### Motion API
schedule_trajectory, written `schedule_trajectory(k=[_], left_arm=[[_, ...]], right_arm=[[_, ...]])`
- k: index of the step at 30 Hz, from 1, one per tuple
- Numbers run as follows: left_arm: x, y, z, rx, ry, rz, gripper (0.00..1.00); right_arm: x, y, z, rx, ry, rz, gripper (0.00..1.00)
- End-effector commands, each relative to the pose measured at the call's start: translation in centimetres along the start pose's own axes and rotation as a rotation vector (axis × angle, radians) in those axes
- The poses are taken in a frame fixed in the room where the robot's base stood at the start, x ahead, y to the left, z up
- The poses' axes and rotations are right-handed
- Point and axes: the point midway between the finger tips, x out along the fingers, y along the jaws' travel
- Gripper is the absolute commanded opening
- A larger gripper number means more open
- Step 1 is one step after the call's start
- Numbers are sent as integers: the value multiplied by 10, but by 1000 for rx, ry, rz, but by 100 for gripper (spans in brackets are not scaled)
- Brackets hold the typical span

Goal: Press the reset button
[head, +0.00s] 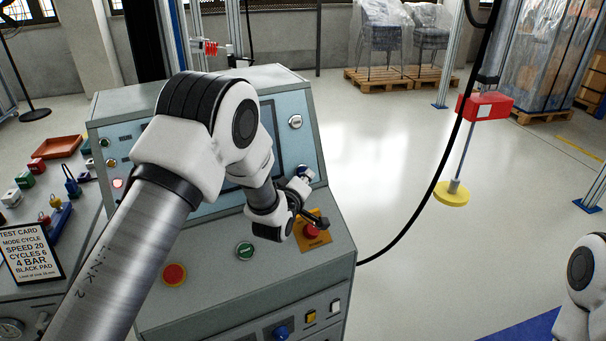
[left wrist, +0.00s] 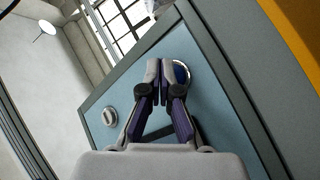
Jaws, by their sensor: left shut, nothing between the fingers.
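A round blue button with a silvery rim (left wrist: 181,72) sits on the blue-grey face of the console; no label on it can be read. My left gripper (left wrist: 160,66) is shut and empty, with its fingertips in front of the button's left part. I cannot tell whether they touch it. In the head view, my left gripper (head: 301,186) is at the right side of the console's upright face, by the button (head: 306,173), and partly covers it. My right gripper is out of view; only part of the right arm shows at the lower right.
The console (head: 215,285) carries a red button (head: 174,274), a green start button (head: 245,250), a red emergency stop (head: 312,231) and a pale knob (head: 295,121). A test card (head: 27,252) stands at left. A black cable (head: 425,205) hangs right of the console.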

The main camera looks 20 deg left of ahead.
Motion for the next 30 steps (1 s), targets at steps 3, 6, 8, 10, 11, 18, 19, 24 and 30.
schedule_trajectory(k=[3,6,8,10,11,18,19,24,30], left_arm=[[2,-2,-1,0,0,-1,0],[2,-2,-1,0,-1,-1,0],[2,-2,-1,0,-1,-1,0],[2,-2,-1,0,-1,-1,0],[2,-2,-1,0,-1,-1,0],[3,-3,-2,0,-2,-1,0],[4,-3,-2,0,-2,-1,0],[5,-4,-3,1,-2,-1,0],[7,-5,-4,0,-1,0,0]], right_arm=[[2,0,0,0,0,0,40],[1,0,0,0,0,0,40],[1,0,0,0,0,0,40],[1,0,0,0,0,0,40],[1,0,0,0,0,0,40],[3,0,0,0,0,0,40],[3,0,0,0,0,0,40],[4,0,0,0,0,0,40],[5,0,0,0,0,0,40]])
